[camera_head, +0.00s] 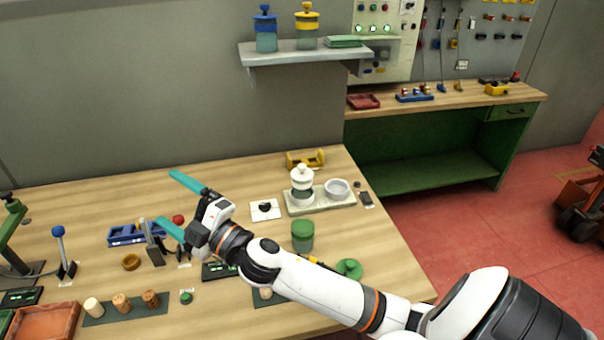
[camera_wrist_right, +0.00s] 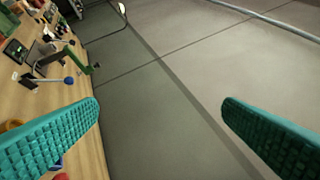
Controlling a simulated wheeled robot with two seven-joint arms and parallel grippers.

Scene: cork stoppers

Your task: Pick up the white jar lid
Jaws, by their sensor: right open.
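The white jar lid (camera_head: 302,179), with a small round knob on top, sits on the white jar (camera_head: 302,197) at the back right of the wooden table in the head view. The jar stands upright on a pale tray (camera_head: 322,205). My right gripper (camera_head: 167,196) is open and empty, well to the left of the jar, with its teal fingers pointing left. In the right wrist view my right gripper (camera_wrist_right: 160,108) shows its two fingers wide apart with nothing between them. The lid does not show there. My left gripper is not in view.
A white round dish (camera_head: 337,187) stands on the tray, right of the jar. A yellow holder (camera_head: 305,159) is behind it. A green jar (camera_head: 302,236) and a green lid (camera_head: 349,268) are nearer, close to my right arm. The table's back left is clear.

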